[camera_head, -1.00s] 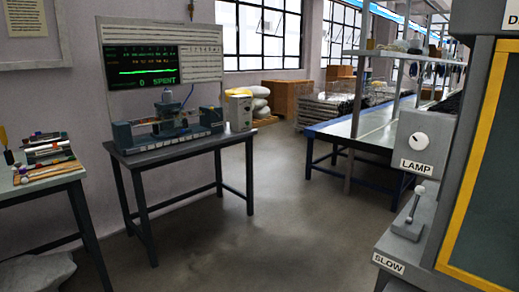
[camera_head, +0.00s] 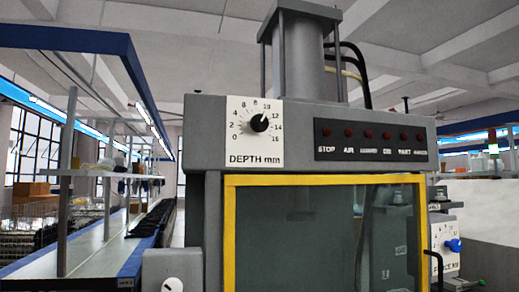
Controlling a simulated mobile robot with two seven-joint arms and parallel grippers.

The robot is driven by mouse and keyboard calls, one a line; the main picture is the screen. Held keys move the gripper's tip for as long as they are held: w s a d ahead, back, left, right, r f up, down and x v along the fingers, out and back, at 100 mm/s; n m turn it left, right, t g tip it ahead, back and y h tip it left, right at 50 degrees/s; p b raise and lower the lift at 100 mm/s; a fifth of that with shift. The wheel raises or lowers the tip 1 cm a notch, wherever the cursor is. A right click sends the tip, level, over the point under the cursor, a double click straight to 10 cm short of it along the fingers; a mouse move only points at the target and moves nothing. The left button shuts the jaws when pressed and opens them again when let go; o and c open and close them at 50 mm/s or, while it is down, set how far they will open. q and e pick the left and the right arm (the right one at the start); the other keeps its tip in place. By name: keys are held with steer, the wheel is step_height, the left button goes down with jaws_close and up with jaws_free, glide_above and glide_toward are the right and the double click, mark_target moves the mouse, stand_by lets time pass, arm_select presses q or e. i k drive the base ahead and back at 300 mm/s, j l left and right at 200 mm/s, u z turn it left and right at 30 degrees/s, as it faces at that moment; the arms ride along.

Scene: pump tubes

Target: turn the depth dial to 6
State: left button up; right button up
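The depth dial (camera_head: 259,123) is a black round knob on a white plate marked "DEPTH mm", at the upper left of the grey machine's front. Its scale runs from 0 at the lower left, over the top, to 16 at the lower right. The pale pointer mark tilts up and to the right, at about 10. Nothing touches or covers the knob. Neither of my grippers is in view.
A row of red indicators (camera_head: 391,135) sits right of the dial. Below is a yellow-framed window (camera_head: 228,230). A blue knob (camera_head: 453,245) is on a side panel at right. A pale dial (camera_head: 173,284) shows at the bottom. A long bench (camera_head: 70,258) stands left.

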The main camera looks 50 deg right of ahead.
mark_target(258, 123)
steer(key=i+j+z, duration=0.1)
steer(key=z, duration=0.25)
steer(key=i+j+z, duration=0.1)
steer(key=j+z, duration=0.4)
steer(key=z, duration=0.2)
steer(key=i, duration=0.05)
